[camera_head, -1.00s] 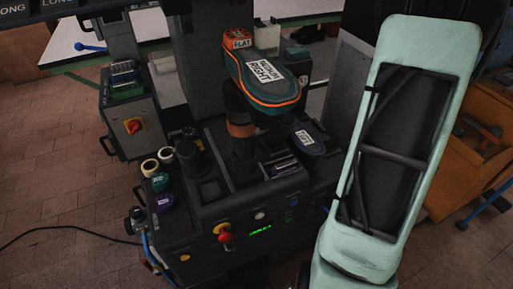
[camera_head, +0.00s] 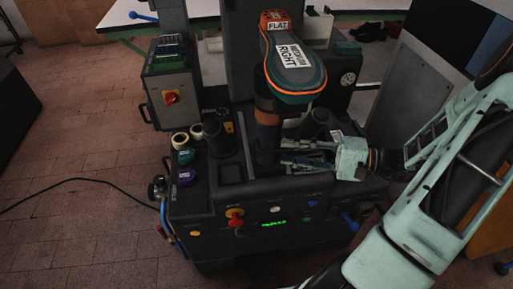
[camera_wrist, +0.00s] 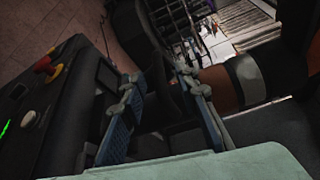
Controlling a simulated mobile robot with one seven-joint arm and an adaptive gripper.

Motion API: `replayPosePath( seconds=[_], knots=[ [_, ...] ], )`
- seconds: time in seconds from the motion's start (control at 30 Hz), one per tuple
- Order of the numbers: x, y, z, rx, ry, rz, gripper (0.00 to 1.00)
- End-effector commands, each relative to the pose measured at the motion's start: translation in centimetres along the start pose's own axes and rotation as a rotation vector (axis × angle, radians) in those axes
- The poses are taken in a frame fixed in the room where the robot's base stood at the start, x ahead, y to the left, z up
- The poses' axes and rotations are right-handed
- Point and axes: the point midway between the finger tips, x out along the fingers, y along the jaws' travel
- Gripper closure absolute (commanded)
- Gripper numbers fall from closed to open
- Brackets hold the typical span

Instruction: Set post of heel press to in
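The heel press (camera_head: 270,240) is a dark machine with a control panel in front. Its post (camera_head: 267,112), dark with an orange-brown band, stands upright under a shoe form labelled RIGHT (camera_head: 294,60). In the wrist view the post's orange-brown part (camera_wrist: 217,84) lies to the right of my fingers. My gripper (camera_head: 284,151) reaches in from the right at the post's lower part, its two fingers apart. In the wrist view my gripper (camera_wrist: 160,78) shows its fingers spread, with dark parts between them. I cannot tell whether they touch the post.
A red knob on yellow (camera_head: 235,216) and a green display (camera_head: 273,224) are on the front panel. Tape rolls (camera_head: 180,140) and coloured lids (camera_head: 186,175) sit at the left edge. A switch box (camera_head: 171,97) stands behind left.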

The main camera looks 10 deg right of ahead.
Motion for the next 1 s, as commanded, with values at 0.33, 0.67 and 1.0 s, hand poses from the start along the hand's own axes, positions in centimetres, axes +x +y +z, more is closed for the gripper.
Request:
replayPosePath(
  seconds=[0.33,0.67,1.0],
  knots=[
    [6.5,0.1,0.1,0.002,-0.005,0.003,0.71],
    [9.5,0.1,0.0,0.002,0.0,0.004,0.71],
    [9.6,0.1,0.0,0.002,0.0,0.004,0.8]
  ],
)
